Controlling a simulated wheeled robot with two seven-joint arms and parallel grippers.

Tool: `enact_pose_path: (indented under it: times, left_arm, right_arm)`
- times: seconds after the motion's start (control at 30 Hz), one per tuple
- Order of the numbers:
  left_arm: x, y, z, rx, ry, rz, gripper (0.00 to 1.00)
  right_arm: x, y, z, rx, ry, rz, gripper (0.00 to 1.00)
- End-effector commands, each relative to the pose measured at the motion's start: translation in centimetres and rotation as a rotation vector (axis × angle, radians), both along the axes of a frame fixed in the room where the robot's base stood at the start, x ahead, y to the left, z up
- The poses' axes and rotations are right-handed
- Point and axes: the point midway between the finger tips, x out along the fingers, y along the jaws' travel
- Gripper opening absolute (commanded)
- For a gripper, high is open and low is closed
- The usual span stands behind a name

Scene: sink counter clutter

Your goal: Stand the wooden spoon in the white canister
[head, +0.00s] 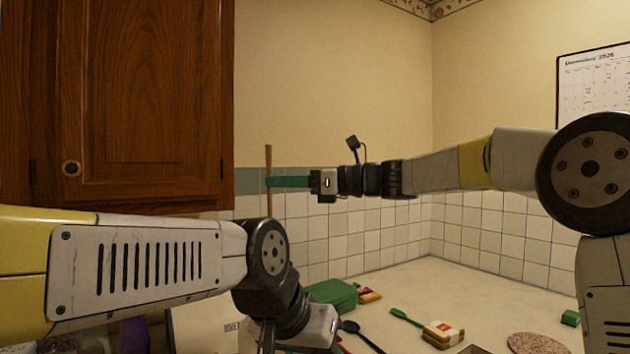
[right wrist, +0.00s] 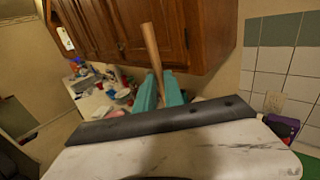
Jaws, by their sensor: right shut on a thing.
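The wooden spoon (head: 268,160) is upright in the head view, in front of the tiled wall beside the cabinet. My right gripper (head: 271,181) is shut on it, with its teal fingers around the shaft, high above the counter. In the right wrist view the spoon's light brown shaft (right wrist: 151,48) stands up from between the fingertips (right wrist: 160,88). My left gripper's body (head: 312,328) is low in the head view; its fingers are cut off by the bottom edge. I cannot make out the white canister in either view.
A wooden cabinet (head: 135,90) hangs at the left, close to the spoon. On the counter (head: 490,290) are a green container (head: 333,294), a dark utensil (head: 360,335), a green brush-like item (head: 405,316) and a yellow-white pack (head: 442,333). A bread box (head: 200,325) is behind my left arm.

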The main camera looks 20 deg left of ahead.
Motion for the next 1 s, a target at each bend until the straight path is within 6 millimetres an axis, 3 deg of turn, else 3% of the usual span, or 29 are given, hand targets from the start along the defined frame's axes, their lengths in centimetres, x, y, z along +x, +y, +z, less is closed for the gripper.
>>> enact_pose_path:
  times: [0.27,1.0]
  left_arm:
    - [0.0,0.0,0.0,0.0,-0.001,0.0,0.36]
    - [0.0,0.0,0.0,0.0,0.0,0.0,0.36]
  right_arm:
    - [0.0,0.0,-0.6,0.023,0.003,0.001,0.0]
    - [0.0,0.0,-6.6,0.021,0.005,0.0,0.0]
